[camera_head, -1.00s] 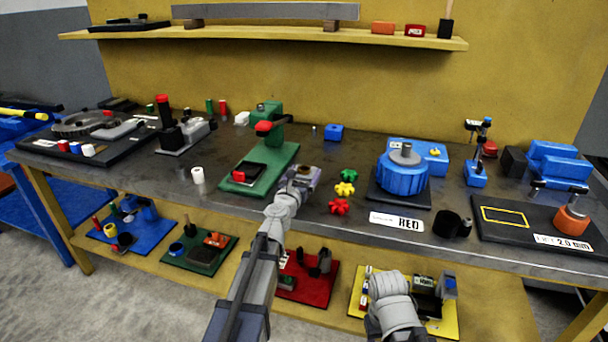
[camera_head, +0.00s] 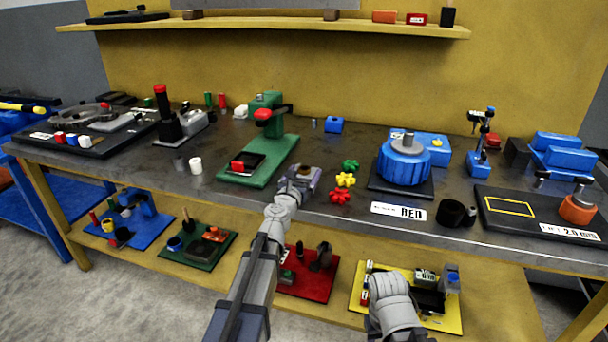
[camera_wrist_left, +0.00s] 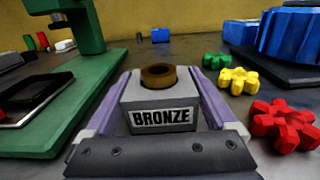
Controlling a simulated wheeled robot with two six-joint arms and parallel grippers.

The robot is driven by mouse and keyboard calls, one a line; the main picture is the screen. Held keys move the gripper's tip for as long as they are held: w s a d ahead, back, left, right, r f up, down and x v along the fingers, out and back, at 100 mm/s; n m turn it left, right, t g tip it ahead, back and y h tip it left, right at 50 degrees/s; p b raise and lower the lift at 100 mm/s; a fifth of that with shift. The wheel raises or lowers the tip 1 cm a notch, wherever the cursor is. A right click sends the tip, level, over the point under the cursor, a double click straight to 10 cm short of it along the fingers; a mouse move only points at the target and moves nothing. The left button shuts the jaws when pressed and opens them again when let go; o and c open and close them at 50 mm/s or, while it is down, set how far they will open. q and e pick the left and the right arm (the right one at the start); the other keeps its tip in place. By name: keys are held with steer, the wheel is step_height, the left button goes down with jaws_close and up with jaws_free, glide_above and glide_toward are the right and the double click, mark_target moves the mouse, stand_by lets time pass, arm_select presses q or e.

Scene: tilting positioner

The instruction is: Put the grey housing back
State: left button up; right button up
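The grey housing (camera_wrist_left: 160,108) is a block with a "BRONZE" label on its front and a brown ring (camera_wrist_left: 158,76) in its top. It also shows small in the head view, between the fingers of my left gripper (camera_head: 301,179). In the left wrist view the purple fingers of that gripper lie along both sides of the housing, and it is shut on it. The housing is upright, near the bench's front edge; whether it touches the bench is hidden. My right wrist shows low in the head view, but its gripper fingers do not.
A green press (camera_head: 270,140) stands left of the housing. Green (camera_head: 350,166), yellow (camera_head: 345,180) and red (camera_head: 339,198) star knobs lie close on its right. A blue round unit (camera_head: 403,165) stands farther right. Trays with parts fill the lower shelf.

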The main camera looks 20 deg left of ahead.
arm_select(q)
steer(key=shift+o, duration=0.5)
steer(key=shift+r, duration=0.15)
steer(key=s, duration=1.2)
steer(key=shift+a, duration=0.2)
